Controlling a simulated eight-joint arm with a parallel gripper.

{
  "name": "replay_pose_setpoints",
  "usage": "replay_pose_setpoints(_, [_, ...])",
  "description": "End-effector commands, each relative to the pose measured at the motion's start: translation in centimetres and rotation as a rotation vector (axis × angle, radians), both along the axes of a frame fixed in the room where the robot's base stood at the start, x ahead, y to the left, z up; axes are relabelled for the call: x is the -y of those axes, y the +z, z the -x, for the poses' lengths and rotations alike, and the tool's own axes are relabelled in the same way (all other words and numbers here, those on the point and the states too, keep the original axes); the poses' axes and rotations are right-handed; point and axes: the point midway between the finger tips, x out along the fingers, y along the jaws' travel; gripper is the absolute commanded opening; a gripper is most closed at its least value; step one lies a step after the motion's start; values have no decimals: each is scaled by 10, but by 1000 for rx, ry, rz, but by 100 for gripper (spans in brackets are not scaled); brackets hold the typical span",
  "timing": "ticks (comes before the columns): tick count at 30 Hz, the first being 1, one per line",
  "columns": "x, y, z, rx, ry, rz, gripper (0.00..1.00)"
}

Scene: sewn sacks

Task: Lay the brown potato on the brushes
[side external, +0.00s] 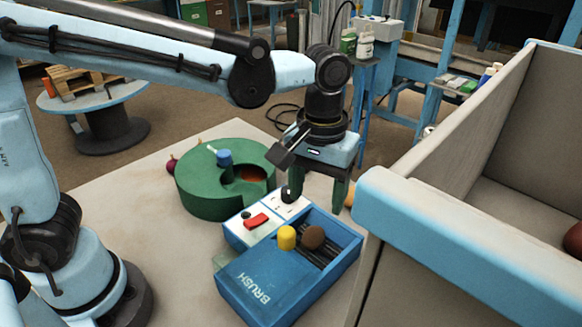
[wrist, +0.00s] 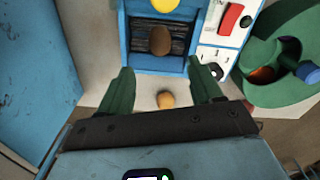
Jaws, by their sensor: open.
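The brown potato (side external: 313,237) is a dark rounded lump at the brush end of the blue box marked BRUSH (side external: 262,290). In the wrist view the brown potato (wrist: 160,40) appears to lie on the dark brushes (wrist: 145,30), between the box walls. The brushes (side external: 318,254) also show beside it in the side view. My gripper (side external: 318,196) points down beyond the box, its green fingers apart and empty. In the wrist view my gripper (wrist: 160,68) is apart from the potato, which lies ahead of the fingertips.
A yellow knob (side external: 287,237) stands close beside the potato. A control panel with a red switch (side external: 256,221) adjoins the box. A green ring-shaped bin (side external: 205,190) stands behind. A tan round item (wrist: 166,99) lies on the table between my fingers' lines. A high-walled crate (side external: 420,215) blocks the right.

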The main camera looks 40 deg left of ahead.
Motion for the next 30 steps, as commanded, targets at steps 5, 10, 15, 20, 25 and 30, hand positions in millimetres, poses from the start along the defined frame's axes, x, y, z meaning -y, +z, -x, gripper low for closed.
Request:
replay_pose_setpoints(5, [0, 20, 0, 0, 0, 0, 65])
replay_pose_setpoints(10, [-2, 29, 0, 5, -1, 3, 65])
replay_pose_setpoints(15, [-29, 32, 4, 80, -32, 30, 65])
replay_pose_setpoints(20, [-74, 29, 14, 233, -101, 53, 65])
replay_pose_setpoints(25, [-118, 20, 29, 410, -178, 24, 65])
replay_pose_setpoints(30, [-148, 8, 42, 544, -241, -37, 65])
